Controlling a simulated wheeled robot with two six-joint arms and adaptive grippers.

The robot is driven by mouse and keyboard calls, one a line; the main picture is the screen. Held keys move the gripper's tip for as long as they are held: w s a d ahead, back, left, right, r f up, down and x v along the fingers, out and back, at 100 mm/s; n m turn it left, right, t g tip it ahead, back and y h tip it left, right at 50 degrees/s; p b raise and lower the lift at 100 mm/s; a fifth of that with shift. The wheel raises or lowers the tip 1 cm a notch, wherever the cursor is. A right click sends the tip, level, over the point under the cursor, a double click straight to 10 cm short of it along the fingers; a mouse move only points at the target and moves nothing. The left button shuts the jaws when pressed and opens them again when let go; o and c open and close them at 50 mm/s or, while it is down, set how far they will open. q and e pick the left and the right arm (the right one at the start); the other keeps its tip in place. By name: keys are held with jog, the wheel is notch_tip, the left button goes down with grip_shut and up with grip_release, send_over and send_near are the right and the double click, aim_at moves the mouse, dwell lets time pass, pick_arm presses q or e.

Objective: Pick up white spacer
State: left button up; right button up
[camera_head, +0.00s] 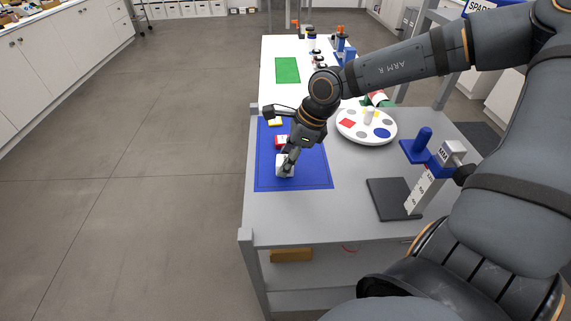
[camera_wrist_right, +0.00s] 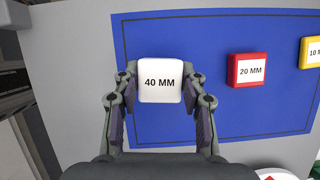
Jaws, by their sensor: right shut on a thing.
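The white spacer (camera_wrist_right: 160,81) is a rounded block marked "40 MM". It sits between the fingers of my right gripper (camera_wrist_right: 160,92), which is shut on it, in the right wrist view. In the head view the white spacer (camera_head: 283,168) shows below my right gripper (camera_head: 286,160), over the near part of the blue mat (camera_head: 312,178). I cannot tell whether it still touches the mat. My left gripper is not in view.
A red "20 MM" spacer (camera_wrist_right: 247,70) and a yellow "10 MM" spacer (camera_wrist_right: 311,53) lie on the mat beside it. A round white tray (camera_head: 352,136) and a height gauge (camera_head: 424,185) on a dark base stand to the right. The table front is clear.

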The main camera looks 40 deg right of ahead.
jog(key=w+d+r+p, duration=0.3)
jog(key=d+r+p, duration=0.8)
jog(key=d+p, duration=0.1)
jog(key=shift+w+d+r+p, duration=0.3)
jog(key=shift+w+d+r, duration=0.1)
jog(key=shift+d, duration=0.35)
